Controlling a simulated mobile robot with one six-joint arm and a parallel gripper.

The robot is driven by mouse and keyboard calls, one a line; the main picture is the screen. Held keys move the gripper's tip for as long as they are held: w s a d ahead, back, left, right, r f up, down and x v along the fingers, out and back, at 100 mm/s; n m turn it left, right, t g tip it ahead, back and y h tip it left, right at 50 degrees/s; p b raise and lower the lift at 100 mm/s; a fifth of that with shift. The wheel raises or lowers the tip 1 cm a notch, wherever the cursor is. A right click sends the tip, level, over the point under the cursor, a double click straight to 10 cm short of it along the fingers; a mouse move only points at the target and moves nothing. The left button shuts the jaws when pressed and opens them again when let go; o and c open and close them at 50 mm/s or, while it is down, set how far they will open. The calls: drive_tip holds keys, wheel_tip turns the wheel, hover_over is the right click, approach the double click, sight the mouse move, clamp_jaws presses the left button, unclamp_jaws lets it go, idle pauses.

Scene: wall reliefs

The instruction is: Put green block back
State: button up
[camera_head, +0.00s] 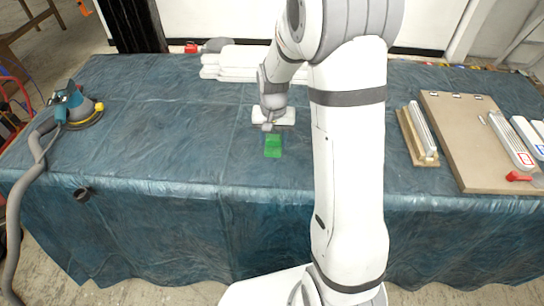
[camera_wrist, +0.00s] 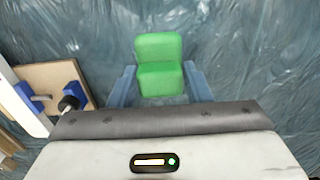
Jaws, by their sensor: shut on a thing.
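The green block (camera_head: 273,146) shows just below my gripper (camera_head: 271,128) in the head view, over the middle of the blue-covered table (camera_head: 180,130). In the wrist view the green block (camera_wrist: 159,47) sits between the two blue-grey fingers of my gripper (camera_wrist: 161,82), which are shut on its sides. Its far part reaches out past the fingertips. I cannot tell whether its underside touches the cover.
Rolled white material (camera_head: 245,62) lies at the back. A wooden block with a rail (camera_head: 418,135) and a large board (camera_head: 480,150) are at right. The table's left half is mostly clear.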

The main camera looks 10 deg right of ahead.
sight(273, 137)
drive_tip(key=shift+f, duration=2.95)
drive_tip(key=shift+f, duration=0.2)
drive_tip(key=o, duration=1)
drive_tip(key=shift+r, duration=0.1)
wheel_tip(273, 137, up, 12)
drive_tip(key=shift+r, duration=0.1)
drive_tip(key=s+r+n+t, duration=0.1)
drive_tip(key=s+r, duration=0.2)
drive_tip(key=s, duration=0.4)
drive_tip(key=s+r+n, duration=0.1)
drive_tip(key=s+r, duration=0.2)
drive_tip(key=s, duration=0.4)
drive_tip(key=s+r+n+t, duration=0.1)
drive_tip(key=s+r, duration=0.2)
drive_tip(key=s, duration=0.4)
drive_tip(key=shift+a+r+n+t, duration=0.1)
drive_tip(key=shift+n+t, duration=0.2)
